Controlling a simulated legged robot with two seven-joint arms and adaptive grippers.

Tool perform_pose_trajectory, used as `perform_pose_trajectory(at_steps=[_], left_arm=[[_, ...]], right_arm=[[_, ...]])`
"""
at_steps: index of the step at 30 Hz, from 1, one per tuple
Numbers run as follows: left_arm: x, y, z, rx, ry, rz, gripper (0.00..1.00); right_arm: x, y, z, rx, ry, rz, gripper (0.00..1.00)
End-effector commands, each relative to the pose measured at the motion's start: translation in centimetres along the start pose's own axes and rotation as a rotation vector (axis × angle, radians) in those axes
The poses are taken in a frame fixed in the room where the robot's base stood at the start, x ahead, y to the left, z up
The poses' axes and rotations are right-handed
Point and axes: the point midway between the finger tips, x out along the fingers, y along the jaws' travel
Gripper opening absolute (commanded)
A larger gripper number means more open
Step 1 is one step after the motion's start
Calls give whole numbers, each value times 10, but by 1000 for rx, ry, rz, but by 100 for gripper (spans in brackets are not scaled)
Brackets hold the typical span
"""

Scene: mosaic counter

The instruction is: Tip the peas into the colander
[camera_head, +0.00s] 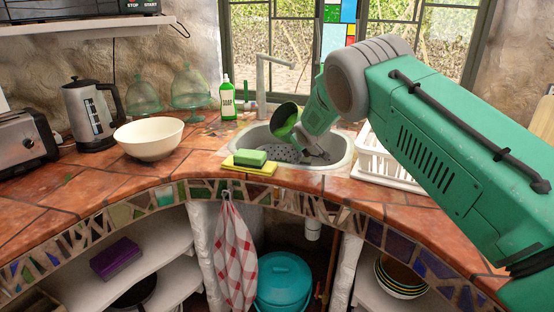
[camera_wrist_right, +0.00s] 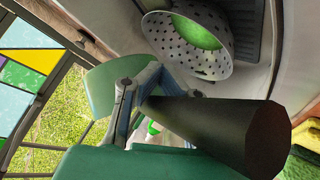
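A dark pan (camera_head: 287,112) hangs tilted over the sink, with green showing inside it. My right gripper (camera_head: 318,152) comes in from the right, just beside the pan. In the right wrist view its fingers (camera_wrist_right: 136,100) close around a dark handle (camera_wrist_right: 220,130); the pan's bowl is not clearly seen there. The perforated grey colander (camera_head: 280,153) stands in the sink below the pan. In the right wrist view the colander (camera_wrist_right: 178,48) holds a green mass, the peas (camera_wrist_right: 197,31). Single peas are too small to tell. My left gripper is out of view.
The sink (camera_head: 340,160) has a tap (camera_head: 262,80) behind it. A green sponge on a yellow cloth (camera_head: 252,168) lies at the front rim. A white dish rack (camera_head: 380,165) is at the right, a cream bowl (camera_head: 148,138) and kettle (camera_head: 88,112) at the left.

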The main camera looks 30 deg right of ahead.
Motion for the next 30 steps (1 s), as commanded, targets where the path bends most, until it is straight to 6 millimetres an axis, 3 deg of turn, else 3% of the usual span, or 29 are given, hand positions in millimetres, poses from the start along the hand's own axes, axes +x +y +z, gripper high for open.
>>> perform_pose_trajectory(at_steps=[21, 30], left_arm=[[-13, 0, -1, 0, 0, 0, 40], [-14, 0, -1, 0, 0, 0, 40]], right_arm=[[8, 36, 5, 3, 9, 1, 0], [10, 40, 7, 0, 9, 1, 0]])
